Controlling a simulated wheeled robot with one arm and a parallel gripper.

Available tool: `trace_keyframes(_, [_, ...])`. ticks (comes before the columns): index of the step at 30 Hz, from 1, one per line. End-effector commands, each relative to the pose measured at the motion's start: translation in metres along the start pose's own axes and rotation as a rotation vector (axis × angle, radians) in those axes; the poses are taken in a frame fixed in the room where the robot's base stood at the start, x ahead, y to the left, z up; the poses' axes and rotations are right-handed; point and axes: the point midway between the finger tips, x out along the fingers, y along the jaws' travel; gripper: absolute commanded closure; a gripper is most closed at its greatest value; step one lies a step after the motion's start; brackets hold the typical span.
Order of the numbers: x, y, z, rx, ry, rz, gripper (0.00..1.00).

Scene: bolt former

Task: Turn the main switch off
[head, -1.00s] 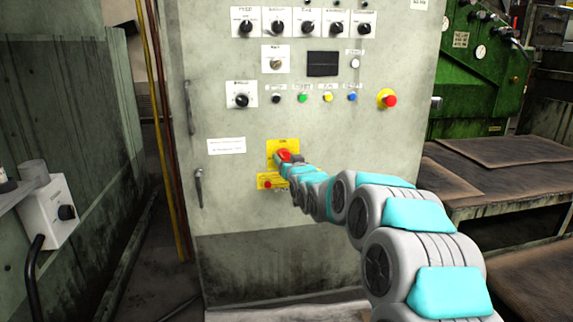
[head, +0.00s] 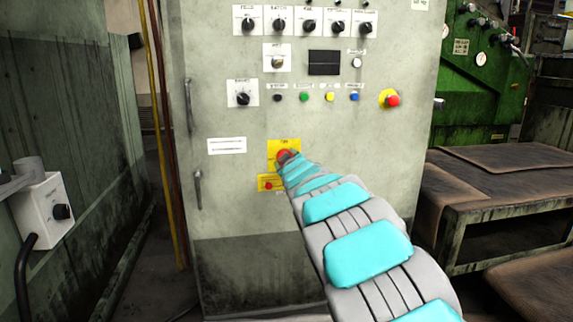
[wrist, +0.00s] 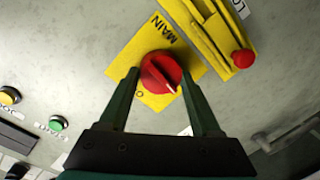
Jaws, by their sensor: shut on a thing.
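The main switch is a red rotary knob (wrist: 161,73) with a pale pointer line, on a yellow plate (wrist: 130,58) lettered MAIN. In the wrist view the two dark green fingers of my gripper (wrist: 160,85) stand on either side of the knob and are shut on it. The wrist view is rotated, with the plate tilted in the picture. In the head view the red knob (head: 283,154) and yellow plate (head: 285,145) sit low on the grey cabinet front; my arm hides the fingers and part of the plate there.
A yellow bracket with a small red knob (wrist: 242,58) is beside the plate. The grey cabinet (head: 230,215) carries dials, coloured buttons and a red emergency button (head: 393,100) above. A door handle (head: 198,188) is left of the plate. A brown-topped bench (head: 500,165) stands at right.

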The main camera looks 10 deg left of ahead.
Motion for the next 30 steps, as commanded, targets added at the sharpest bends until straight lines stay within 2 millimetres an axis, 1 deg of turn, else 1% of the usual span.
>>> trace_keyframes(9, [0.0000,-0.0008,-0.0027,-0.096,-0.001,0.008,0.91])
trace_keyframes(23, [-0.0001,-0.0007,-0.0033,-0.109,-0.002,0.008,0.90])
trace_keyframes(24, [-0.0001,-0.0007,-0.0033,-0.109,-0.002,0.008,0.34])
trace_keyframes(30, [0.0000,-0.0007,-0.0022,-0.108,-0.004,0.008,0.11])
